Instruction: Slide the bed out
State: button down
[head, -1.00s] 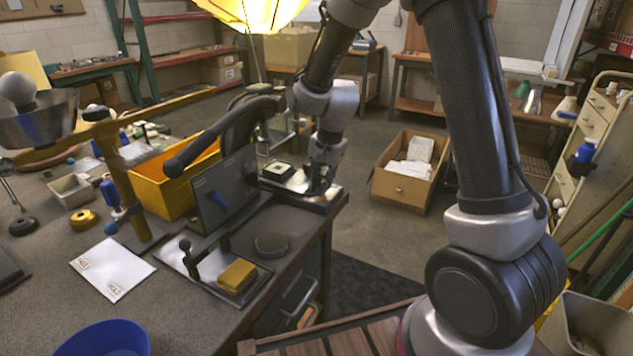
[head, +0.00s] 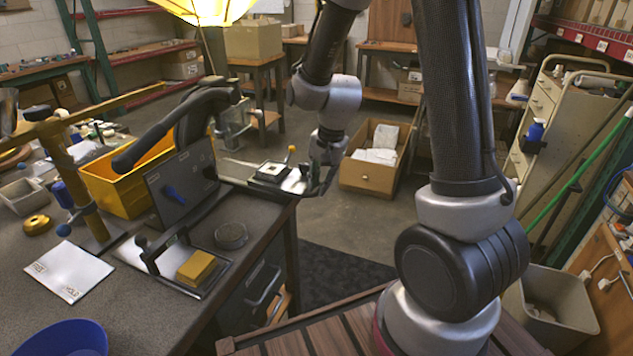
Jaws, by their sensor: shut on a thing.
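The bed (head: 238,169) is a flat, pale plate beside the dark press at the far end of the workbench. My gripper (head: 322,186) points down at the bed's right end, near the bench corner. It is shut on the bed, though its fingers are small and the exact contact is hard to see.
A yellow block (head: 196,267) on a plate, a round dark disc (head: 231,235) and a white card (head: 68,270) lie on the near bench. A cardboard box (head: 365,178) stands on the floor beyond the bench, with open floor around it.

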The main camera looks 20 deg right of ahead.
jog(key=shift+s+d+f, duration=0.1)
jog(key=shift+s+d, duration=0.15)
jog(key=c, duration=1.5)
grip_release()
jog(key=shift+d, duration=0.15)
jog(key=shift+w+r, duration=0.15)
jog(key=shift+r, duration=0.05)
jog(key=shift+w+r, duration=0.15)
jog(key=shift+r, duration=0.3)
notch_tip(320, 180, up, 11)
jog(key=s+d, duration=0.1)
jog(key=s, duration=0.1)
jog(key=shift+f, duration=0.15)
jog(key=shift+d, duration=0.1)
